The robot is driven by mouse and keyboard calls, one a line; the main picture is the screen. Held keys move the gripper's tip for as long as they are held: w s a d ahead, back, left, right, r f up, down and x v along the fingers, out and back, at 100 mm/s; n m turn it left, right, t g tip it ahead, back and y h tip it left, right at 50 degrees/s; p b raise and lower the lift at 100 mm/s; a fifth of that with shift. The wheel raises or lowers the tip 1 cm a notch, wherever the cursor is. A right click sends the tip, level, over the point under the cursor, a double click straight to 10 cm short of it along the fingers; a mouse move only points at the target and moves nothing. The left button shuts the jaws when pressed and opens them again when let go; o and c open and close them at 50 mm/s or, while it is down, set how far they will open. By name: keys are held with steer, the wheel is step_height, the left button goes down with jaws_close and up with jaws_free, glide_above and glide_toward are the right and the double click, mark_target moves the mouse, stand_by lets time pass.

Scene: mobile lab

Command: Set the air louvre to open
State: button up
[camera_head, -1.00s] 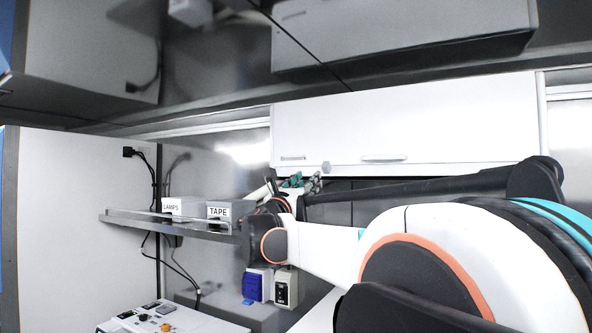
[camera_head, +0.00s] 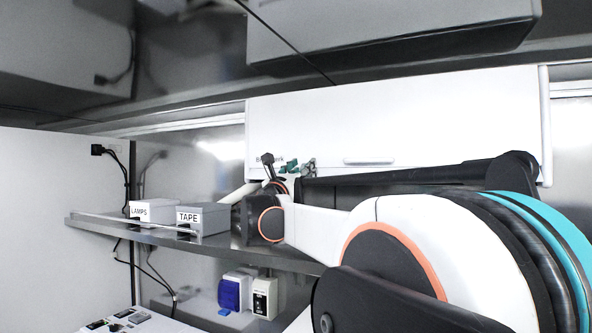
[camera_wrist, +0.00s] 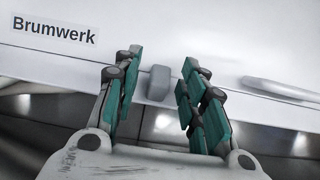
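A small grey knob (camera_wrist: 158,83) sits at the lower edge of the white cabinet front (camera_wrist: 225,50). I cannot tell whether it belongs to the air louvre, and no louvre slats show. My gripper (camera_wrist: 162,62) is open, with its teal-padded fingers on either side of the knob. The knob shows in the gap, apart from the pads as far as I can see. In the head view my gripper (camera_head: 297,166) is small, in front of the cabinet's lower edge (camera_head: 420,172), and hides the knob.
A "Brumwerk" label (camera_wrist: 54,29) is left of the knob and a bar handle (camera_wrist: 283,89) is right of it. Left of my arm, a shelf (camera_head: 95,226) holds boxes marked LAMPS (camera_head: 155,211) and TAPE (camera_head: 203,217). Blue (camera_head: 230,293) and white (camera_head: 264,297) wall units hang below.

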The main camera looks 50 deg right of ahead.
jaws_close()
steer(key=shift+r, duration=0.1)
steer(key=shift+r+y+p, duration=0.45)
steer(key=shift+y+p, duration=0.05)
steer(key=shift+p, duration=0.35)
steer(key=shift+r+g+y+p, duration=0.3)
steer(key=shift+y+p, duration=0.3)
steer(key=shift+p, duration=0.1)
steer(key=shift+d+y+p, duration=0.1)
steer(key=shift+y+p, duration=0.2)
steer(key=shift+y, duration=0.1)
